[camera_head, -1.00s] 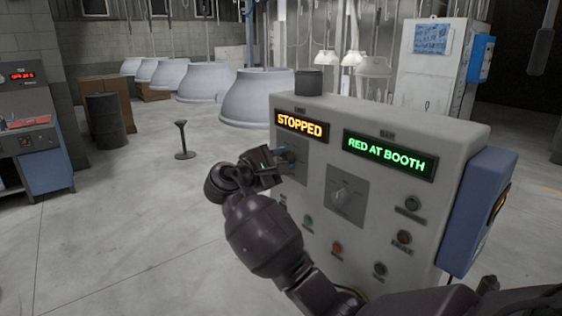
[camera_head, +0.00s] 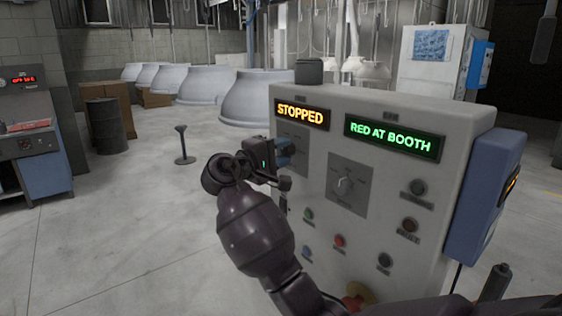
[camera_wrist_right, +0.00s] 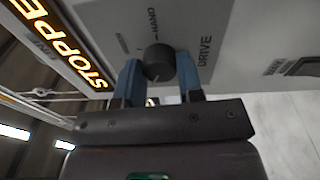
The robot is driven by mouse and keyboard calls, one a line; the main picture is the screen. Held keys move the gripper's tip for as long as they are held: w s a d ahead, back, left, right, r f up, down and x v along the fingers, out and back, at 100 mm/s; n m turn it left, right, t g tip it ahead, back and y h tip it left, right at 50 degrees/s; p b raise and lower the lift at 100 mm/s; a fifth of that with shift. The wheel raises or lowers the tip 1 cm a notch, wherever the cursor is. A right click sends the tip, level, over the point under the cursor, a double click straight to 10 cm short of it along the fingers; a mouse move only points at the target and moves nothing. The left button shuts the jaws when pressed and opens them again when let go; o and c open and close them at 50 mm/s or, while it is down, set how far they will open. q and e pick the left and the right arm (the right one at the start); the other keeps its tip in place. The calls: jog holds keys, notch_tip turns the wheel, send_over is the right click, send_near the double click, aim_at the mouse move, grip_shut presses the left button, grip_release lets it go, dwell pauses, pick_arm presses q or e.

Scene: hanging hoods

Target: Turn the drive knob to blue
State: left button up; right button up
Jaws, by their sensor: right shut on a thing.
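The drive knob (camera_wrist_right: 159,61) is a round dark knob on a grey plate in the right wrist view, with the words DRIVE and HAND printed beside it. My right gripper (camera_wrist_right: 160,75) is shut on it, one blue finger on each side. In the head view my right gripper (camera_head: 285,152) is at the left dial plate (camera_head: 292,133) of the grey control panel (camera_head: 315,190) and hides the knob. I cannot read which position the knob points to. An orange display (camera_head: 301,114) above it reads STOPPED. My left gripper is not in view.
Several small buttons are lower on the panel. A blue box (camera_head: 488,199) is on its right side.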

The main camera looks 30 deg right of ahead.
jog(key=m+b, duration=0.2)
jog(key=m, duration=0.1)
jog(key=shift+f+m, duration=0.3)
jog(key=shift+r+m+g+b, duration=0.1)
jog(key=shift+m+g+b, duration=0.3)
jog(key=shift+m+b, duration=0.55)
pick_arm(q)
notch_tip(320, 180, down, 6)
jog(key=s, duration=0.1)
pick_arm(e)
jog(key=shift+r+m, duration=0.1)
jog(key=shift+m, duration=0.25)
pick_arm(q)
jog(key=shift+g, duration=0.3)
pick_arm(e)
jog(key=o, duration=0.9)
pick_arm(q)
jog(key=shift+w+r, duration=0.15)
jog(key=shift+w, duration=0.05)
pick_arm(e)
jog(key=shift+a, duration=0.1)
